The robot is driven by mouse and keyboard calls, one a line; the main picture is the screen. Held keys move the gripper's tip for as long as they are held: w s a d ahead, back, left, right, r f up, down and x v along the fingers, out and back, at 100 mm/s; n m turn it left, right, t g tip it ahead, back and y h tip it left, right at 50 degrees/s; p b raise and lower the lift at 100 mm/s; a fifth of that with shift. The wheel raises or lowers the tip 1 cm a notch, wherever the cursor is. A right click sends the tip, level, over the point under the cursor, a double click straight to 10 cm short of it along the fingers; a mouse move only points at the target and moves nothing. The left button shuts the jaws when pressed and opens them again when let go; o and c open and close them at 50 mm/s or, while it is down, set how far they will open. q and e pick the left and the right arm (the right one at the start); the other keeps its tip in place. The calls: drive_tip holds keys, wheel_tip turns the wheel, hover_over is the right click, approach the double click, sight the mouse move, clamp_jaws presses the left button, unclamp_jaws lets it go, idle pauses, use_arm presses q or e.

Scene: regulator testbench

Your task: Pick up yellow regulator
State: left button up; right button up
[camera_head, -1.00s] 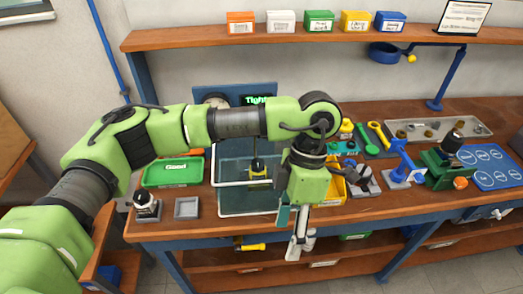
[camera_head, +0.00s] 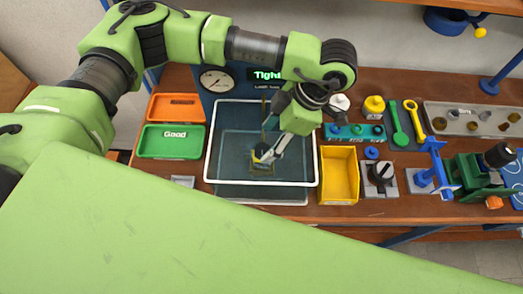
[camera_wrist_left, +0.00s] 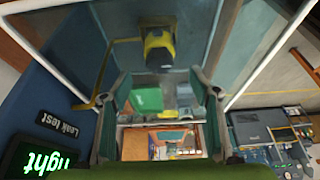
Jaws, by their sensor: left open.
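The yellow regulator (camera_head: 261,160) with a dark knob sits inside the glass-walled tank (camera_head: 210,150) with a white rim. It also shows at the top of the left wrist view (camera_wrist_left: 159,46), beyond the fingers. My left gripper (camera_head: 272,148) reaches down over the tank close to the regulator and partly covers it in the head view. In the left wrist view my left gripper (camera_wrist_left: 160,108) has its two fingers spread wide, with nothing held between them. Whether a finger touches the regulator cannot be told. My right gripper is not in view.
A gauge and a "Tight" display (camera_head: 268,74) stand behind the tank. A green "Good" tray (camera_head: 172,141) and an orange tray (camera_head: 175,107) lie left. A yellow bin (camera_head: 339,174) is close on the right, with a black-knobbed fixture (camera_head: 381,174) beyond it. My green arm link covers the foreground.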

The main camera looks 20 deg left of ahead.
sight(265, 149)
use_arm(q)
drive_tip(key=p+x, duration=0.1)
drive_tip(key=x, duration=0.1)
drive_tip(key=shift+a+f, duration=0.1)
drive_tip(key=shift+f, duration=0.3)
drive_tip(key=p+x, duration=0.1)
drive_tip(key=x, duration=0.1)
drive_tip(key=p+x, duration=0.1)
drive_tip(key=x, duration=0.1)
drive_tip(key=shift+d+f+p, duration=0.1)
drive_tip(key=shift+d+p, duration=0.1)
drive_tip(key=shift+p, duration=0.2)
drive_tip(key=shift+a+f, duration=0.1)
drive_tip(key=shift+f, duration=0.2)
clamp_jaws()
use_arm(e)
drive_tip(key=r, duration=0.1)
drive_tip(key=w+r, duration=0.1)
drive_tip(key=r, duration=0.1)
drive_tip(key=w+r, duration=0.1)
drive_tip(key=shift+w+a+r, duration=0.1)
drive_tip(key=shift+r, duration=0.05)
